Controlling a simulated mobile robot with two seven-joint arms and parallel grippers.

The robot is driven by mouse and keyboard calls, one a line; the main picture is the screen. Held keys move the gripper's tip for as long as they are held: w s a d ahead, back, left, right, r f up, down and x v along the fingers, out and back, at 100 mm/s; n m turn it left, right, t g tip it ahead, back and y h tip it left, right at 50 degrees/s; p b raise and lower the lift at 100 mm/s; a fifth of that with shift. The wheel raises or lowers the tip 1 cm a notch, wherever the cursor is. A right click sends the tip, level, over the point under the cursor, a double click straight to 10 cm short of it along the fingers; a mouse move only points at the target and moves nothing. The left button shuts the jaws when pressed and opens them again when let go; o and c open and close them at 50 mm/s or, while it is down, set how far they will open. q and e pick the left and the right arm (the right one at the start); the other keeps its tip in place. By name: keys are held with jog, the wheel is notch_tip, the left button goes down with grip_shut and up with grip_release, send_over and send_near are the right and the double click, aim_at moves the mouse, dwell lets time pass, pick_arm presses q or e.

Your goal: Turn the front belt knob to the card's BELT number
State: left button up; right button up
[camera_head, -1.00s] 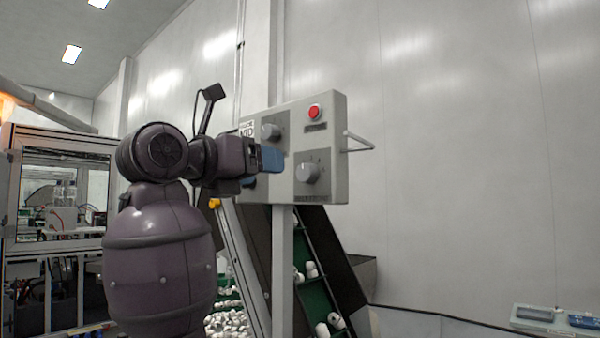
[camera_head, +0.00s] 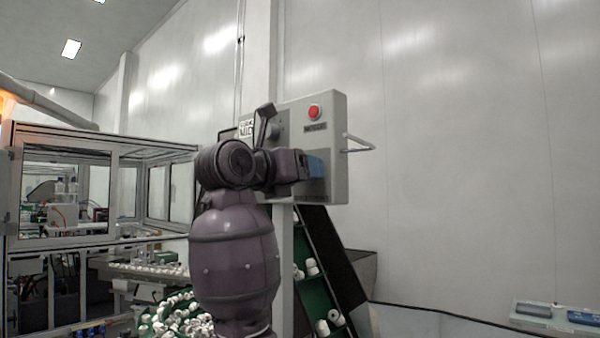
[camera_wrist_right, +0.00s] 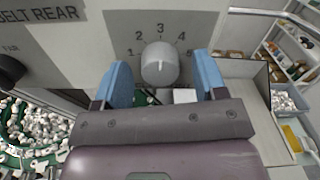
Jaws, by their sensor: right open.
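The control panel (camera_head: 339,135) is a grey box on a post. The front belt knob (camera_wrist_right: 160,63), round and grey, sits below a dial marked 1 to 5 in the right wrist view; its small light mark points up, roughly towards 3. My right gripper (camera_wrist_right: 161,72) is open, its blue fingers on either side of the knob with gaps at both sides. In the head view my right gripper (camera_head: 317,165) covers that knob. A white label with black print (camera_head: 246,127) is on the panel's upper left; its text is unreadable. My left gripper is out of view.
A red button (camera_head: 314,111) is on the panel above my gripper. A bar handle (camera_head: 358,143) sticks out from the panel's right side. A "BELT REAR" plate (camera_wrist_right: 38,15) shows in the right wrist view. A green conveyor with white caps (camera_head: 322,327) runs below.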

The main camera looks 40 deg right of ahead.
jog(key=c, duration=0.9)
jog(key=shift+m, duration=0.3)
jog(key=m+b, duration=0.3)
jog(key=m, duration=0.4)
dwell(0.4)
